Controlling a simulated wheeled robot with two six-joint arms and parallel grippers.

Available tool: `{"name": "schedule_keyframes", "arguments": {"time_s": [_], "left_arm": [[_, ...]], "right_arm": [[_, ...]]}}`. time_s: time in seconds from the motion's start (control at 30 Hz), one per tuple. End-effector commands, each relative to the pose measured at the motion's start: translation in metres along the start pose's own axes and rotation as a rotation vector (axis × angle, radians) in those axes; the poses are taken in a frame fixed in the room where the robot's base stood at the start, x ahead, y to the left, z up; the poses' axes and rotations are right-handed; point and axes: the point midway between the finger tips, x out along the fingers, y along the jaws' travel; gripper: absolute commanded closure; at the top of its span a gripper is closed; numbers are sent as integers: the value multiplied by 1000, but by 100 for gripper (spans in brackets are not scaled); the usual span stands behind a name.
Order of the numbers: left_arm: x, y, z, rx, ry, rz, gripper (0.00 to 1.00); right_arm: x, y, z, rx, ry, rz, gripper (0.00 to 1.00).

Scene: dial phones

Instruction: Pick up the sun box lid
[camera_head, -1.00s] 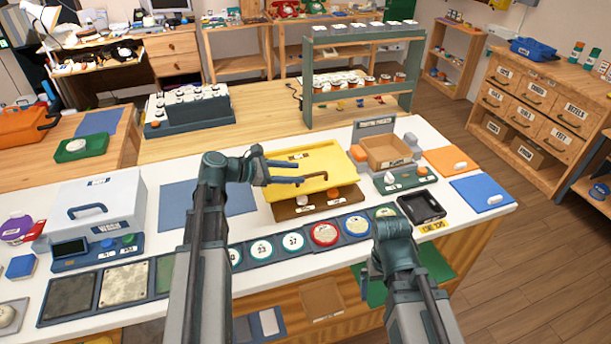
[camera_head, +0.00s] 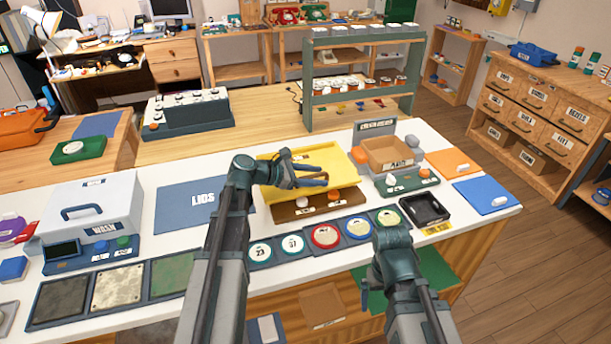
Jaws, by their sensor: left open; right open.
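A yellow box-like piece with a broad flat top (camera_head: 335,160), which looks like the sun box with its lid, stands on a brown base on the white worktop. No sun mark is readable on it. My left gripper (camera_head: 314,174) is open and hangs over the left part of the yellow top, its fingers pointing right. I cannot tell whether they touch it. My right gripper (camera_head: 364,292) is low at the worktop's front edge, mostly hidden by its own wrist, and appears empty.
A blue mat marked LIDS (camera_head: 190,207) lies bare left of the yellow piece. A white WASH box (camera_head: 95,212) stands further left. A row of round dials (camera_head: 325,236) lies in front. A cardboard box (camera_head: 388,154) and a black tray (camera_head: 425,210) are to the right.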

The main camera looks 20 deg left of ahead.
Motion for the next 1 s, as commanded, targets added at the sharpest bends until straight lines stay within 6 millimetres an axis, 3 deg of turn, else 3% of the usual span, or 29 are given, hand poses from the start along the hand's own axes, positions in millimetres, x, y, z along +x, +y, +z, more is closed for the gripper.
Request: {"name": "schedule_keyframes", "arguments": {"time_s": [0.13, 0.4, 1.0], "left_arm": [[-1, 0, 1, 0, 0, 0, 51], [-1, 0, 0, 0, 0, 0, 100], [-1, 0, 1, -1, -1, 0, 100]], "right_arm": [[-1, 0, 0, 0, 0, 0, 0], [-1, 0, 0, 0, 0, 0, 0], [-1, 0, 0, 0, 0, 0, 0]]}}
